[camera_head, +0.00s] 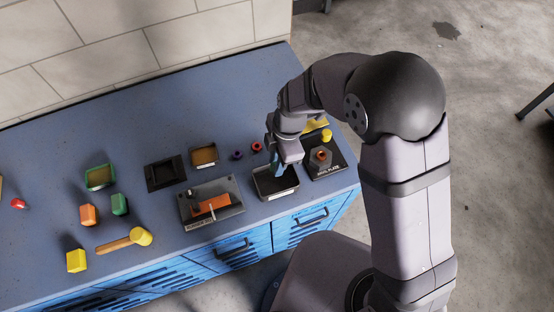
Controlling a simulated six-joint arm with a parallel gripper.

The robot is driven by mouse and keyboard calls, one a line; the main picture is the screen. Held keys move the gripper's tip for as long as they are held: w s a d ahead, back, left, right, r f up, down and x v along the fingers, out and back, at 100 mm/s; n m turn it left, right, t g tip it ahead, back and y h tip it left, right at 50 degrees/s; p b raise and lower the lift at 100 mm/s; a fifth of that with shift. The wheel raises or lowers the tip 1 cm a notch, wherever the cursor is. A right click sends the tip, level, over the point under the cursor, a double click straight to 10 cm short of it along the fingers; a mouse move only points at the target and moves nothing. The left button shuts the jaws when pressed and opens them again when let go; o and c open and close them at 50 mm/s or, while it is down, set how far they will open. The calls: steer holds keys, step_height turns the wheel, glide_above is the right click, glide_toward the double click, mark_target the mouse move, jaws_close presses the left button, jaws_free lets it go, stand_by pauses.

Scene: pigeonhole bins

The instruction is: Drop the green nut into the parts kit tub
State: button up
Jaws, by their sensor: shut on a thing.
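My gripper (276,163), with blue fingers, is at the right part of the blue bench, over a small dark tub (286,193) with a pale rim. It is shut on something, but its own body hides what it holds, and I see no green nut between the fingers. Whether the fingers are above the rim or inside the tub is hard to tell. I cannot read a label that marks this tub as the parts kit. A small green piece (120,204) stands on the bench at the left; I cannot tell whether it is a nut.
Left of the tub is a grey tray (236,187) with an orange part. Right is a black plate (333,171) bearing an orange-brown piece. Behind are a small tan-filled bin (204,157), a purple piece (237,155) and a red piece (257,147). A yellow-headed mallet (141,236) lies front left.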

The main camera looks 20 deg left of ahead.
steer(key=shift+f+b, duration=1.5)
steer(key=shift+f, duration=1.1)
steer(key=o, duration=1.1)
steer(key=shift+o, duration=0.2)
steer(key=shift+r, duration=0.15)
steer(key=shift+r+p, duration=0.9)
steer(key=shift+r, duration=0.5)
steer(key=shift+w+d+r+p, duration=0.15)
steer(key=shift+r+p, duration=0.75)
steer(key=shift+r, duration=0.4)
steer(key=shift+w+d+r+p, duration=0.15)
steer(key=shift+r+p, duration=0.7)
steer(key=shift+r, duration=0.5)
steer(key=shift+w+d+r+p, duration=0.1)
steer(key=shift+d+r+p, duration=0.05)
steer(key=shift+r+p, duration=0.95)
steer(key=shift+r, duration=0.2)
